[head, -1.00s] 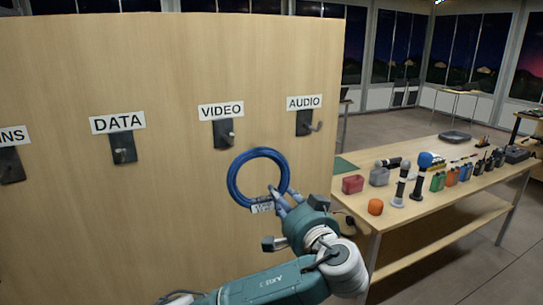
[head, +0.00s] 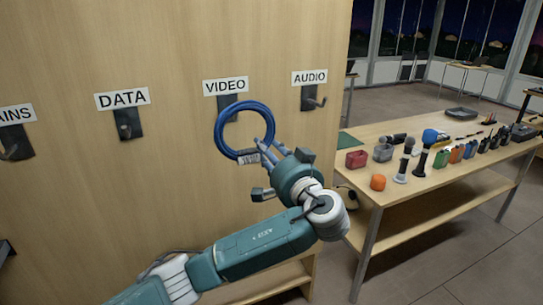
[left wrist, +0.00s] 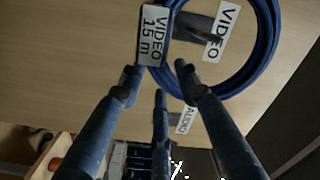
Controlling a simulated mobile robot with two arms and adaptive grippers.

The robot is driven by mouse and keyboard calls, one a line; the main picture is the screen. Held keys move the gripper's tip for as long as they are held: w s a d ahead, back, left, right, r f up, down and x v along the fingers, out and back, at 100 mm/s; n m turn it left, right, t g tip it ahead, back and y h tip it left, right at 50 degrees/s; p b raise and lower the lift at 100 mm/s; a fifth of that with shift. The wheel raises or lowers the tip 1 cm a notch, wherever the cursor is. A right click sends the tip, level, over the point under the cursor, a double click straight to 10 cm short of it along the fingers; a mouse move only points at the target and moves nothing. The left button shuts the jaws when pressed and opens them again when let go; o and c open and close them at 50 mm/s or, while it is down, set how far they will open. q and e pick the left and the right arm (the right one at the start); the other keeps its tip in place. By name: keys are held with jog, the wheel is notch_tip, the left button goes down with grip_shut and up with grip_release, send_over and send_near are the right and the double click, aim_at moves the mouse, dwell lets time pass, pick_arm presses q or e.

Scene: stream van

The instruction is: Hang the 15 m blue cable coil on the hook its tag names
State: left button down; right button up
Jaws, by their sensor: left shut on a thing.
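The blue cable coil (head: 219,132) is a ring held upright in front of the wooden panel, overlapping the VIDEO hook (head: 228,101). My left gripper (head: 268,150) is shut on the coil's lower right part, beside its white tag (head: 248,157). In the left wrist view the tag (left wrist: 153,35) reads "VIDEO 15 m". There the VIDEO hook (left wrist: 200,30) shows through the ring, next to its VIDEO label (left wrist: 221,32). The coil hides part of the hook in the head view; I cannot tell whether they touch. My right gripper is not in view.
Empty hooks labelled DATA (head: 128,122) and AUDIO (head: 313,97) flank the VIDEO hook. Another (head: 14,145) is at far left, its label cut off. A wooden table (head: 430,190) with microphones, boxes and radios stands to the right.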

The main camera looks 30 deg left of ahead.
pick_arm(q)
jog(key=shift+w+a+f+b, duration=0.45)
jog(key=shift+w+a+b, duration=0.1)
jog(key=shift+w+a, duration=0.75)
jog(key=shift+w+a+f+b, duration=0.5)
jog(key=shift+w+a, duration=0.6)
jog(key=shift+a, duration=0.4)
jog(key=shift+w+a+f+b, duration=0.4)
jog(key=shift+w+a+b, duration=0.15)
jog(key=shift+w+a, duration=0.75)
jog(key=shift+s+a, duration=0.1)
jog(key=c, duration=1.2)
grip_release()
jog(key=shift+s+f, duration=0.1)
jog(key=shift+f, duration=0.05)
